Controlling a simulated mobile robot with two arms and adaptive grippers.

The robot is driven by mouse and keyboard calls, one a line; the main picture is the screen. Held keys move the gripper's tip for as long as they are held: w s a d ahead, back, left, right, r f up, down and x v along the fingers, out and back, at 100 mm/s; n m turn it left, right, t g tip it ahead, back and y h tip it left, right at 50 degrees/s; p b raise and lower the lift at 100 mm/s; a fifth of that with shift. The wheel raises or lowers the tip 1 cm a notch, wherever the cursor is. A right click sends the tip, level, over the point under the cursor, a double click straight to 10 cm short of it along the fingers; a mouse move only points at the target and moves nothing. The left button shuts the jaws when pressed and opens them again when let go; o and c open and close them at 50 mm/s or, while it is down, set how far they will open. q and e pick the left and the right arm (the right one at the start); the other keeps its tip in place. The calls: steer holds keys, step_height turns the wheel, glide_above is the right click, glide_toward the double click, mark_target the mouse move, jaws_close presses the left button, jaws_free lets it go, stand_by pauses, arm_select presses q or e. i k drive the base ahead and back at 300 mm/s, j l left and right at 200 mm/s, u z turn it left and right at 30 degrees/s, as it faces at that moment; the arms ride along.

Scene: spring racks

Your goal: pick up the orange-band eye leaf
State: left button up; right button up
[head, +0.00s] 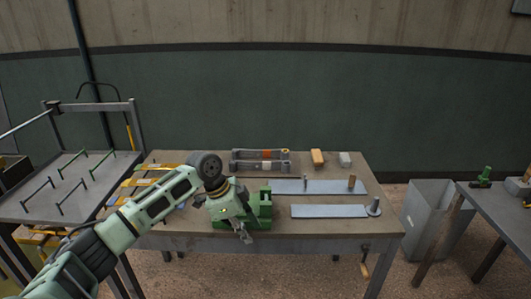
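A long grey leaf with an orange band (267,154) at its middle lies at the back of the workbench, left of centre. A similar grey leaf (248,165) lies parallel just in front of it. My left gripper (245,236) is over the front of the bench, beside a green vise-like fixture (263,207). It points down and is well in front of the orange-banded leaf, apart from it. Its fingers are small and dark, and their opening is unclear. I see nothing held in them. My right gripper is out of view.
Flat pale plates (328,211) lie on the bench's right half. A yellow-tan block (317,157) and a pale block (345,159) stand at the back. Yellow-marked pieces lie behind my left arm. A rack table (75,211) stands left, a grey bin (427,220) right.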

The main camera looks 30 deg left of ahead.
mark_target(284, 154)
steer(key=i+j, duration=0.45)
steer(key=i, duration=0.15)
steer(key=i+j, duration=0.4)
steer(key=i, duration=0.2)
steer(key=i+j, duration=0.45)
steer(key=i, duration=0.15)
